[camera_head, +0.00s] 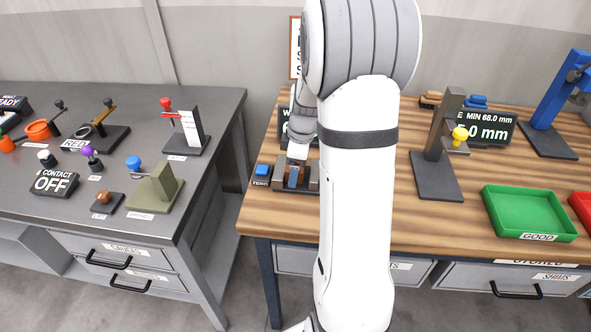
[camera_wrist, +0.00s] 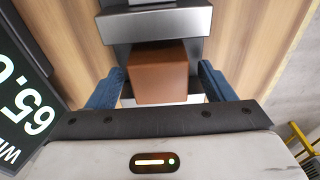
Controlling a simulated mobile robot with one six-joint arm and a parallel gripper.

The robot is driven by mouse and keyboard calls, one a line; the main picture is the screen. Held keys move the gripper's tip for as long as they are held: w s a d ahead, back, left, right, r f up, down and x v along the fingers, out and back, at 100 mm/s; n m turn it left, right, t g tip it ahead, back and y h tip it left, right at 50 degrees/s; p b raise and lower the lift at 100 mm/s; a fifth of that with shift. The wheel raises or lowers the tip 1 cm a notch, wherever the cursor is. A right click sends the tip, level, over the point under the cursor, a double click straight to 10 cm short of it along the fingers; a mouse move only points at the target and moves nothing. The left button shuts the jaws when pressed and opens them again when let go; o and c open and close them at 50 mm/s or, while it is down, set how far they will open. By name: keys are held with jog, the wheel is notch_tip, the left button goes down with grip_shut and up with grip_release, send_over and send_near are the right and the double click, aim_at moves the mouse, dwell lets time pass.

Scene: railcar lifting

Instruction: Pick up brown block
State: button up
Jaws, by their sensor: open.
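My gripper (camera_wrist: 162,88) is open, with one blue fingertip on each side of the block. A narrow gap shows at each side, and the block does not look gripped. In the head view my gripper (camera_head: 293,178) is low over a dark fixture (camera_head: 312,178) at the left of the wooden table. My arm hides part of that fixture, and I cannot make out the brown block there.
A display (camera_wrist: 22,95) stands close to the left of my gripper in the wrist view. A small blue button box (camera_head: 262,172) is left of the fixture. On the right are a grey stand (camera_head: 436,172) and a green tray (camera_head: 530,212). A grey table (camera_head: 100,195) is at left.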

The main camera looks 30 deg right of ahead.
jog(key=shift+f, duration=0.1)
jog(key=c, duration=1.2)
